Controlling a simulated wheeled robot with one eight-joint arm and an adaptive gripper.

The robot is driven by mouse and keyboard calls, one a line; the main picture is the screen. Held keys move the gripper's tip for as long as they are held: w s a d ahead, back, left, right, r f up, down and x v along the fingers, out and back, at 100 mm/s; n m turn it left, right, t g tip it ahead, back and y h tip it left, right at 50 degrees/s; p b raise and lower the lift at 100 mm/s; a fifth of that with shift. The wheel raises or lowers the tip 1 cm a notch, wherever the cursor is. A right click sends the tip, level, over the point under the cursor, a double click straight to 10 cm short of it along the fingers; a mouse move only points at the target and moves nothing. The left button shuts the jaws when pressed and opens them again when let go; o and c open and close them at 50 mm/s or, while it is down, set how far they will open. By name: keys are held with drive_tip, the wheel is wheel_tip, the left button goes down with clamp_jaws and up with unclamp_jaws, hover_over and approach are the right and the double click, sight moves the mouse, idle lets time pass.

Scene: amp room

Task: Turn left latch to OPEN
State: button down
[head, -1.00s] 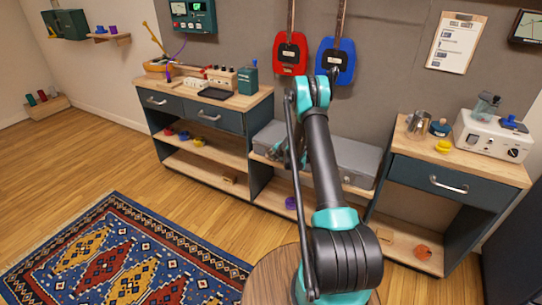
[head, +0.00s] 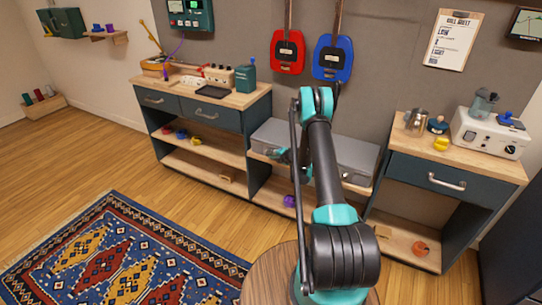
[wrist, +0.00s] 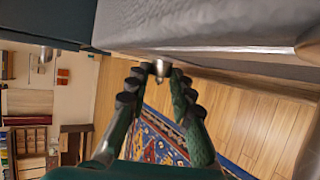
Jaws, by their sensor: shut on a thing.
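The grey case (head: 352,154) lies closed on the low middle shelf, partly hidden behind my arm. In the wrist view its grey side (wrist: 215,28) fills the top. My gripper (wrist: 162,74) is at the case's edge, its two dark green fingers closed around a small metal latch (wrist: 161,68). The latch's lettering and exact angle cannot be read. In the head view my gripper (head: 281,155) is at the left front of the case, small and partly hidden. Another metal piece (wrist: 310,46), perhaps the other latch, shows at the wrist view's right edge.
A dark cabinet with drawers (head: 212,114) stands left of the case, and another drawer cabinet (head: 440,178) stands right. A purple object (head: 289,201) lies on the shelf below. A patterned rug (head: 110,260) covers the open floor at left.

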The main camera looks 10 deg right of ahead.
drive_tip(key=c, duration=1.3)
unclamp_jaws()
wheel_tip(320, 180, up, 10)
